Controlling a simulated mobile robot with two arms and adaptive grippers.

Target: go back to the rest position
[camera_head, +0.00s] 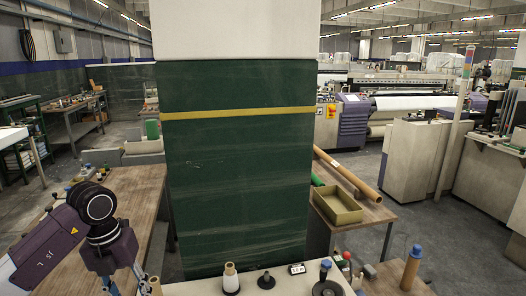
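The task names no object besides my own arms. My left arm comes in from the lower left, bends at a dark joint and points down toward the bottom edge. My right arm and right gripper do not show in this view.
A green and white pillar (237,170) with a yellow stripe stands straight ahead. A worktop (185,288) at the bottom holds a yarn cone (230,278) and dark round parts. Wooden tables stand left and right; the right one (375,212) bears an open box (337,204). Grey floor lies right.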

